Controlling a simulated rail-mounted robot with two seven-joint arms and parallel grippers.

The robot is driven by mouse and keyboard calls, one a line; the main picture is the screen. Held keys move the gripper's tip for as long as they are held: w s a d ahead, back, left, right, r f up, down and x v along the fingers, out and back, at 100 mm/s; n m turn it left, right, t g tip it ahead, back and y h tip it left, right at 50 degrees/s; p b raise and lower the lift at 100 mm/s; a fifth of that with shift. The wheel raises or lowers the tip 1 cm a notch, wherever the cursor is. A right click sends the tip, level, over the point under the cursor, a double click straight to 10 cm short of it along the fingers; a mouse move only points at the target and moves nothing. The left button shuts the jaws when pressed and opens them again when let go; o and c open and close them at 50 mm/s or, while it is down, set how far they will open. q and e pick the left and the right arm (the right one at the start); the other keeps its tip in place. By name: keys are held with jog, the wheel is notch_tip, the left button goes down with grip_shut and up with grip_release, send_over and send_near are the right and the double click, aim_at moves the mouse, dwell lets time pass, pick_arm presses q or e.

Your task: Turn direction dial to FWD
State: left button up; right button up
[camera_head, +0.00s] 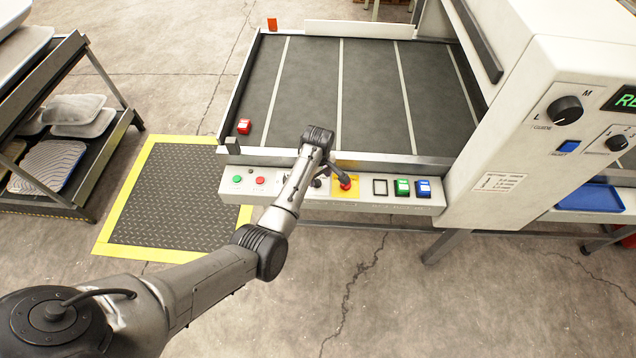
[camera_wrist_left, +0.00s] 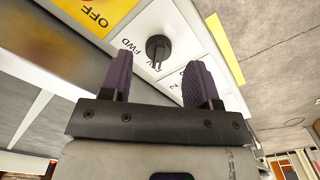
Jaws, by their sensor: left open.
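The direction dial (camera_wrist_left: 158,46) is a small round black knob on the white control panel, in the left wrist view. The letters FWD (camera_wrist_left: 128,46) are printed to its left, with more lettering below partly hidden. I cannot tell which mark the knob points at. My left gripper (camera_wrist_left: 160,66) is open, its two purple pads on either side of the dial, and nothing is between them. I cannot tell whether the pads touch the dial. In the head view, my left arm reaches over the control panel (camera_head: 409,207) and covers much of the dial. My right gripper is not in view.
A red emergency button (camera_head: 345,183) on a yellow plate sits right of the dial. Green (camera_head: 402,187) and blue (camera_head: 423,189) switches are farther right. Green (camera_head: 237,179) and red (camera_head: 260,180) buttons are at the left end. A grey conveyor (camera_head: 372,85) lies behind.

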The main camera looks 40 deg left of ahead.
aim_at(318, 181)
pick_arm(q)
jog(key=shift+f+b, duration=0.45)
jog(key=shift+f, duration=1.15)
jog(key=shift+c, duration=0.5)
jog(key=c, duration=0.8)
jog(key=shift+r+m+p, duration=0.15)
jog(key=shift+m+p, duration=0.15)
jog(key=shift+p, duration=0.35)
jog(key=m+p, duration=0.3)
jog(key=shift+s+a+r+p, duration=0.1)
jog(key=shift+r+p, duration=0.05)
jog(key=shift+p, duration=0.2)
jog(key=m+p, duration=0.2)
jog(key=shift+m, duration=0.4)
jog(key=m+p, duration=0.1)
jog(key=m, duration=0.3)
jog(key=shift+s+a+f+m+p, duration=0.1)
jog(key=shift+a+f+m+p, duration=0.1)
jog(key=shift+m+p, duration=0.15)
jog(key=m, duration=0.4)
jog(key=shift+f+m+p, duration=0.1)
jog(key=shift+m+p, duration=0.15)
jog(key=shift+p, duration=0.1)
jog(key=shift+m, duration=0.3)
